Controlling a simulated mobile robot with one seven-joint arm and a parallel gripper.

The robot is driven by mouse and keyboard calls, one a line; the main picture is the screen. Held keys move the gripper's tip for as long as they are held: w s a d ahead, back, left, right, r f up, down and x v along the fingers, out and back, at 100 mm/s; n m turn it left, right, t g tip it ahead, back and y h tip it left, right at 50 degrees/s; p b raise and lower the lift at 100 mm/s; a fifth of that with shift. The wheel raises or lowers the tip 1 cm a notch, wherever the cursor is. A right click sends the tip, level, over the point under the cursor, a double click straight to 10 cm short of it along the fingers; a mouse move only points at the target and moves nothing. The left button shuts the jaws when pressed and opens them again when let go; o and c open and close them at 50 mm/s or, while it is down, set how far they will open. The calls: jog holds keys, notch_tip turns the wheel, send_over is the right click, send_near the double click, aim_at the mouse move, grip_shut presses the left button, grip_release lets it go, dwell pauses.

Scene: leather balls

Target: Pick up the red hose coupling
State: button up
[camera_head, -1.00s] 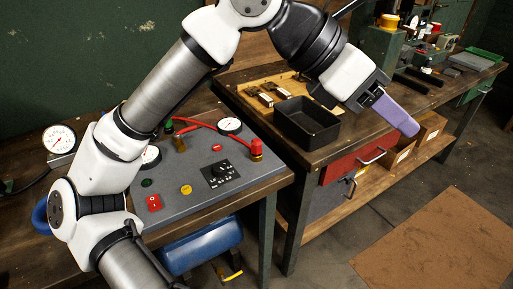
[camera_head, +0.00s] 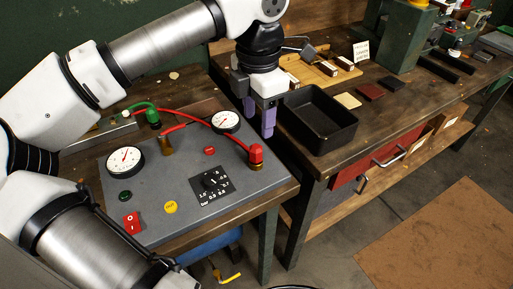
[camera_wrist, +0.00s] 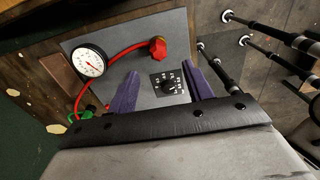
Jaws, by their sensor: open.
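The red hose coupling (camera_head: 256,154) stands upright near the right edge of the grey panel (camera_head: 160,215), at the end of a red hose (camera_head: 190,117). My gripper (camera_head: 262,130), with purple fingers, points down behind and above the coupling, apart from it. In the wrist view the coupling (camera_wrist: 158,46) shows beyond the gap between the spread fingers (camera_wrist: 163,80). My gripper is open and empty.
A black bin (camera_head: 318,120) stands on the bench close right of my gripper.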

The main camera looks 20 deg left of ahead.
aim_at(257, 146)
notch_tip(257, 146, down, 5)
jog(key=shift+w+a+f+p, duration=0.1)
jog(key=shift+f+p, duration=0.4)
jog(key=shift+f, duration=0.85)
jog(key=shift+a+f+p, duration=0.1)
jog(key=shift+f+p, duration=0.4)
jog(key=shift+f, duration=0.85)
jog(key=c, duration=1)
notch_tip(257, 146, up, 20)
jog(key=p, duration=1)
jog(key=shift+f, duration=0.15)
